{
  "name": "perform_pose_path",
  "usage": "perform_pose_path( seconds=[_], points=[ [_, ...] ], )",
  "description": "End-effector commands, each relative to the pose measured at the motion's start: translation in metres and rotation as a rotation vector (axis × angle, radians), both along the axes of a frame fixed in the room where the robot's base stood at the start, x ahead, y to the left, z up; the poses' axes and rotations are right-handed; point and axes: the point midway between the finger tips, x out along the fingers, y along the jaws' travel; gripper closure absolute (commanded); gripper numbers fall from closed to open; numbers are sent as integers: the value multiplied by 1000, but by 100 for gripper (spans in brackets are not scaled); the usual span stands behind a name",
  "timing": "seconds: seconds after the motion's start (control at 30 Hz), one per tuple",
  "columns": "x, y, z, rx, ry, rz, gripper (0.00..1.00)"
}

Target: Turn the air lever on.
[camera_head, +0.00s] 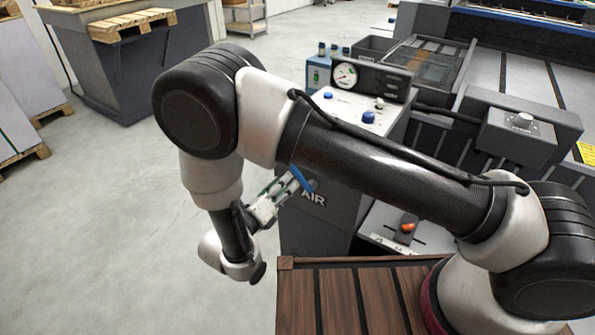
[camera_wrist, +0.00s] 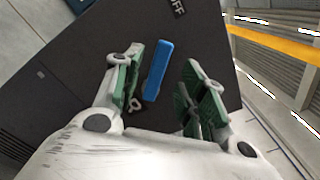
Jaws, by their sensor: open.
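The air lever is a blue bar (camera_wrist: 157,70) on the dark face of a cabinet; it also shows in the head view (camera_head: 301,179) beside the word AIR. In the wrist view it lies slightly tilted between the two green-padded fingers of my gripper (camera_wrist: 158,90), nearer the left finger. A gap shows on its right, and I cannot tell whether the left finger touches it. My gripper, also in the head view (camera_head: 288,188), is open and empty. A partly cut-off label (camera_wrist: 179,7) reading "FF" sits above the lever's upper end. My arm hides part of the cabinet.
The cabinet (camera_head: 315,235) carries a pressure gauge (camera_head: 345,75) and blue knobs (camera_head: 368,117) on top. An orange-red switch (camera_head: 407,227) sits lower right. A brown slatted surface (camera_head: 340,300) lies in front. Open floor (camera_head: 110,220) is on the left.

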Motion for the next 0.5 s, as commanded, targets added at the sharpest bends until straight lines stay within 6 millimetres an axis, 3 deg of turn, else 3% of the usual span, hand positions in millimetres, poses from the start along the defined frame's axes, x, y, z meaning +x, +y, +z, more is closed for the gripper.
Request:
perform_pose_path(
  seconds=[0.3, 0.5],
  points=[
    [43, -30, 1, 2, 0, -6, 59],
    [53, -36, 1, 2, 0, -4, 59]
  ],
)
